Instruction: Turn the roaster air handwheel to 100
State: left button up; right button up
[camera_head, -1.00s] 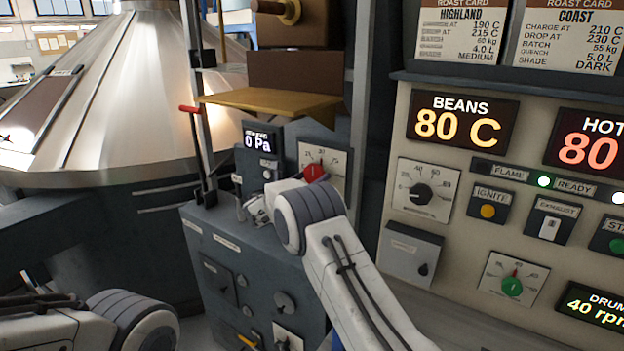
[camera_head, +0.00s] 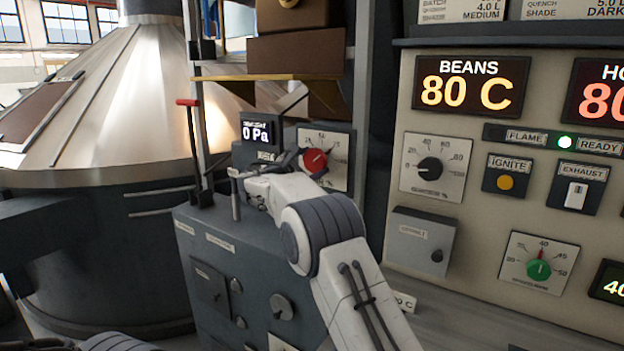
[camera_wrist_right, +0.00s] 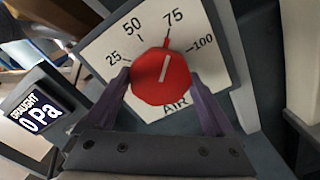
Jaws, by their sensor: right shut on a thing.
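The roaster air handwheel is a red round knob (camera_head: 315,160) on a white dial plate (camera_head: 338,178) in the head view. In the right wrist view the red knob (camera_wrist_right: 152,92) fills the middle of the dial, above the label AIR. Its small red pointer is near the 75 mark, and a white line runs across its face. My right gripper (camera_wrist_right: 160,78) has one dark finger on each side of the knob and is shut on it. In the head view the right gripper (camera_head: 292,164) reaches the dial from the left. My left gripper is out of view.
The draught display (camera_head: 258,133) reads 0 Pa, left of the dial. A red-tipped lever (camera_head: 188,102) stands further left.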

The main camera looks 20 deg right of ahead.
jog(key=m+b, duration=0.4)
jog(key=shift+f+m, duration=0.25)
jog(key=shift+m, duration=0.05)
jog(key=shift+r+m+b, duration=0.2)
jog(key=shift+m+b, duration=1.3)
jog(key=shift+m, duration=0.4)
jog(key=o, duration=1.1)
jog(key=shift+s+a, duration=0.1)
jog(key=shift+s+a+b, duration=0.15)
jog(key=shift+a+b, duration=0.15)
jog(key=shift+b, duration=0.05)
jog(key=b+v, duration=0.2)
jog(key=v, duration=0.7)
jog(key=shift+s+a, duration=0.2)
